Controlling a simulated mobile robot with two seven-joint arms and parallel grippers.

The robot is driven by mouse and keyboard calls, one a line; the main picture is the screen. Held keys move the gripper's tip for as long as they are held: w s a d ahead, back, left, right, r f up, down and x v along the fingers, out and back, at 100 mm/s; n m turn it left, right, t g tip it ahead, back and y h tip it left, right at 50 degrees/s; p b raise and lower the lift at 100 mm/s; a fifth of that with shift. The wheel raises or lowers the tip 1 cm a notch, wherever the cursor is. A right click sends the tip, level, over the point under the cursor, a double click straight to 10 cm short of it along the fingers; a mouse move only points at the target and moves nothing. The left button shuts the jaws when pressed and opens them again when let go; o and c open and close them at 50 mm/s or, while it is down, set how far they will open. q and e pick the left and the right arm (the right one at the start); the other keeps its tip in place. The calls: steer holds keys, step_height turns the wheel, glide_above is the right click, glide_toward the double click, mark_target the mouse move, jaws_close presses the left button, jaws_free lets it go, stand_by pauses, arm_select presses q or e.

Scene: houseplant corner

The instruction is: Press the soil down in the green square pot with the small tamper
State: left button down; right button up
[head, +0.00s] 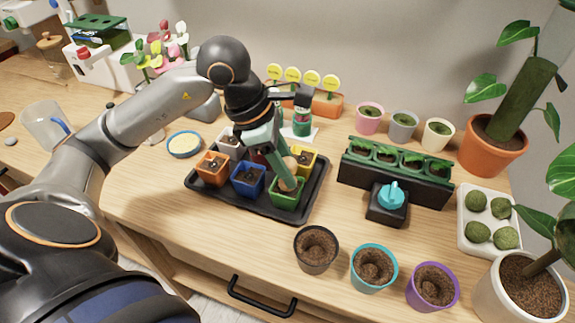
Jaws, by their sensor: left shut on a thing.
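The green square pot (285,201) stands at the front right corner of the group of small square pots in the black tray (243,207). My left gripper (286,176) reaches down over this pot from above and is shut. It holds the small tamper, whose rounded tan wooden part (290,162) shows beside the fingers. The tamper's lower end is hidden by the gripper and the pot, so I cannot tell whether it touches the soil. Most of the soil in the green pot is hidden too. My right gripper is out of view.
Orange (212,169), blue (247,181) and yellow (303,160) pots stand close around the green one. A black stand with a teal-topped device (390,197) is to the right. Three round soil-filled pots stand in front, including a black one (316,250). Bare wood lies between.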

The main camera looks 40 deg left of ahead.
arm_select(q)
step_height(320, 180, up, 3)
steer(key=shift+r+p, duration=0.15)
steer(key=shift+p, duration=0.8)
steer(key=shift+r+p, duration=0.9)
steer(key=shift+r, duration=0.3)
